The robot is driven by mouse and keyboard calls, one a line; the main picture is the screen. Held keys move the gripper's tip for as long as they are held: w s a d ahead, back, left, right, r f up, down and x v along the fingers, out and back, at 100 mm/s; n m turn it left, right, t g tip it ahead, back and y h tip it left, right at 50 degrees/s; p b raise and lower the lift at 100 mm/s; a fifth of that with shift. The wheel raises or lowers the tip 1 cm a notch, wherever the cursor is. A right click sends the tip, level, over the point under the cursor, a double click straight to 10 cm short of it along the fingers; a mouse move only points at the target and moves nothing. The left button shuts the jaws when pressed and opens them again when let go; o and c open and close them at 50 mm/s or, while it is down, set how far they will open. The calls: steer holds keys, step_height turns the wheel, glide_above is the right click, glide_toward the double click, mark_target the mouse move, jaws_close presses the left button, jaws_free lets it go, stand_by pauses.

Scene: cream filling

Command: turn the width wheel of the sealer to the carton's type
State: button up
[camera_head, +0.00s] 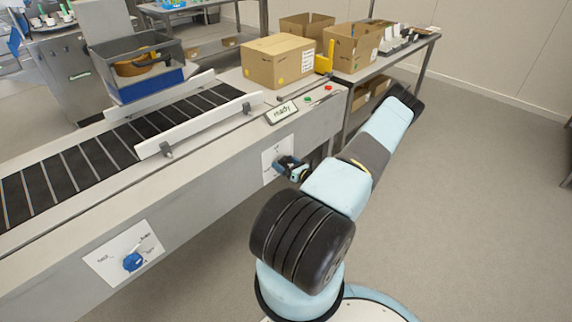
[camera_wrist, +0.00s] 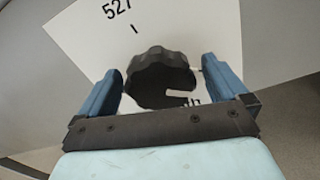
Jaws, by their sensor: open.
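The black lobed width wheel (camera_wrist: 160,80) sits on a white card (camera_wrist: 258,45) in the wrist view. The card shows "527" with a tick mark at upper left and part of a word at lower right; the rest is hidden. My gripper (camera_wrist: 160,66) is open, its two blue fingers on either side of the wheel; I cannot tell whether they touch it. In the head view my gripper (camera_head: 292,168) is at the sealer's front panel and hides the wheel. A closed brown carton (camera_head: 275,62) stands on the sealer's far end; its side label is too small to read.
A blue knob (camera_head: 133,262) on another card is at lower left. The conveyor (camera_head: 85,160) runs between white rails. A "ready" display (camera_head: 282,113), a green and a red button (camera_head: 328,88) are above my gripper. A yellow part (camera_head: 325,60) stands beside the carton. Floor at right is clear.

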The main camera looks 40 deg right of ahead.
steer(key=shift+c, duration=0.3)
steer(key=c, duration=0.9)
steer(key=shift+d, duration=0.1)
